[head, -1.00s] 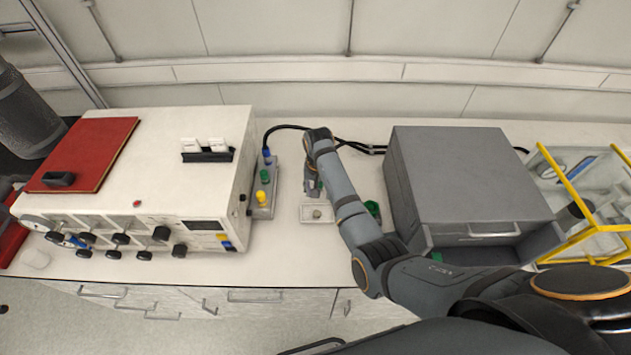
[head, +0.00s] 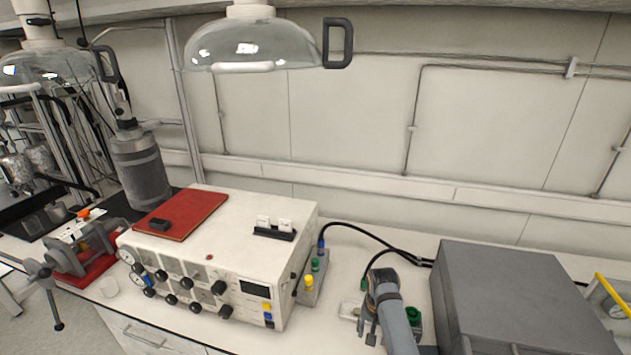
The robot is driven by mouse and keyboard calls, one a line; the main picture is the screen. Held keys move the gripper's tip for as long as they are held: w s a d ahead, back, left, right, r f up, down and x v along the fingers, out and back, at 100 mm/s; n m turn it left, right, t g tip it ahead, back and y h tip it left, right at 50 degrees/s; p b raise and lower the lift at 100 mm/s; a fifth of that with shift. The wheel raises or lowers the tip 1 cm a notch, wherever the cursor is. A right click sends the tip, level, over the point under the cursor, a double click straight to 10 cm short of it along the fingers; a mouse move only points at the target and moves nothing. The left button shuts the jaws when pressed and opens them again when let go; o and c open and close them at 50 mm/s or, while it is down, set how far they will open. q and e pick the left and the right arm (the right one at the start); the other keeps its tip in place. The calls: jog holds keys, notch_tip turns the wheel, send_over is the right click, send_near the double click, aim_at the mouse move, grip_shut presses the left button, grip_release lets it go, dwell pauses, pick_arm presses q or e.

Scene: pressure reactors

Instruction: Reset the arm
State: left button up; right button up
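My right arm comes in from the bottom of the head view, and its gripper (head: 371,338) hangs low over the bench between the white control box and the grey cabinet. The fingers are small and partly hidden by the wrist, so I cannot tell whether they are open or shut. A green round part (head: 413,316) is to the right of the wrist. My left gripper is not in view.
The white control box (head: 230,245) with knobs carries a red book (head: 182,214). A connector block (head: 309,288) stands beside it. The grey cabinet (head: 520,290) is close on the right. A glass lamp dome (head: 255,45) hangs above. A red-based vise (head: 85,255) is at left.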

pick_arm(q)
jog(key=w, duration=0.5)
pick_arm(e)
jog(key=s+d+n+t, duration=0.1)
jog(key=s+d, duration=0.3)
jog(key=s, duration=0.4)
jog(key=s+d+n+t, duration=0.1)
jog(key=s+d+n, duration=0.1)
jog(key=s+d, duration=0.35)
jog(key=s+a+r+n+t, duration=0.1)
jog(key=s+r+n, duration=0.1)
jog(key=s+r, duration=0.7)
jog(key=s+d+f+g+b, duration=0.15)
jog(key=f+b, duration=0.25)
jog(key=f, duration=1.4)
jog(key=s+d+f+b, duration=0.15)
jog(key=f+b, duration=0.25)
jog(key=f, duration=1.4)
pick_arm(q)
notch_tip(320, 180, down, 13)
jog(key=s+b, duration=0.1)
jog(key=b, duration=0.4)
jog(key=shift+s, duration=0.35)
pick_arm(e)
jog(key=s+f, duration=1.9)
jog(key=f, duration=0.3)
jog(key=shift+d+g+h, duration=0.25)
jog(key=shift+g+h, duration=0.05)
jog(key=shift+g, duration=0.15)
